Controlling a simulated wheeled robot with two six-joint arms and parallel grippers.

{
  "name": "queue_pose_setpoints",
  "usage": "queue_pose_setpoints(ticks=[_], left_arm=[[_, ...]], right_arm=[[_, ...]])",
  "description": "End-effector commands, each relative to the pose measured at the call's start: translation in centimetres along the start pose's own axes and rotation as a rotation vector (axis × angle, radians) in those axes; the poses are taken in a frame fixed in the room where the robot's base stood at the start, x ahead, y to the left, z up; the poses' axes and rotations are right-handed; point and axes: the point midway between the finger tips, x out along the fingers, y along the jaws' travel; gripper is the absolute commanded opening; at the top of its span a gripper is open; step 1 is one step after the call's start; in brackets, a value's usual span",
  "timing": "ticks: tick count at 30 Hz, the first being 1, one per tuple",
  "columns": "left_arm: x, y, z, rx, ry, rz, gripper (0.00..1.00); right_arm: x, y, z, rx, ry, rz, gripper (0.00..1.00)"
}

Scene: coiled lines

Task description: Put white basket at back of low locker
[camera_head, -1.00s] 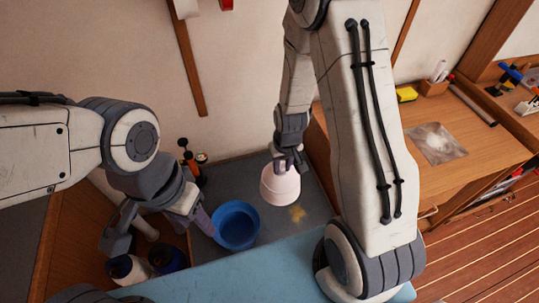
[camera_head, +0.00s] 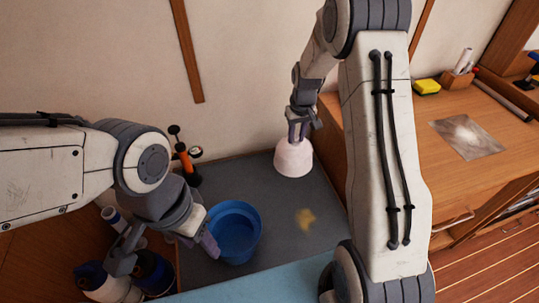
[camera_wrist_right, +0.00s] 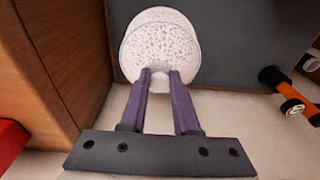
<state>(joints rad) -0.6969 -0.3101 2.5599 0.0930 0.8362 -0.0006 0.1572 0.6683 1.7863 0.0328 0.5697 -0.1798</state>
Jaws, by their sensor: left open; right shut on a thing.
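The white basket (camera_head: 293,158) is a small perforated tub at the back of the grey-floored low locker (camera_head: 262,189), near its right wall. My right gripper (camera_head: 299,132) is above it and shut on it. In the right wrist view the two fingers (camera_wrist_right: 160,74) pinch a small part of the basket's edge (camera_wrist_right: 160,40). Whether the basket touches the locker floor is hard to tell. My left gripper (camera_head: 165,250) is open at the locker's left side, beside the blue bucket, with one finger close to its rim.
The blue bucket (camera_head: 232,228) stands front left in the locker. A yellow-brown patch (camera_head: 305,219) lies on the floor. An orange-handled tool (camera_head: 184,158) stands at the back left corner. Bottles (camera_head: 152,272) are at lower left. A wooden desk (camera_head: 470,185) is on the right.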

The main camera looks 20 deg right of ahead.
Motion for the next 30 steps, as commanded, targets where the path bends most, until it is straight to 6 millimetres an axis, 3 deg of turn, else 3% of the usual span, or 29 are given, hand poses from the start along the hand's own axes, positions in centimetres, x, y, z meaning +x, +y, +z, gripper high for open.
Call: queue_pose_setpoints(ticks=[6,12,24,30], left_arm=[[-0.7,0.1,-0.1,0.0,0.0,0.0,0.5],[-1.0,0.1,-0.1,0.0,0.0,0.0,0.5],[-1.5,0.1,-0.1,0.0,0.0,0.0,0.5],[-1.4,0.1,-0.1,0.0,0.0,0.0,0.5]], right_arm=[[3.4,-3.8,-3.0,-0.002,0.0,-0.001,0.0],[5.2,-5.7,-4.6,0.0,0.0,0.0,0.0],[9.3,-6.0,-4.4,0.002,0.0,0.0,0.0],[9.5,-5.9,-4.4,0.002,0.002,0.0,0.0]])
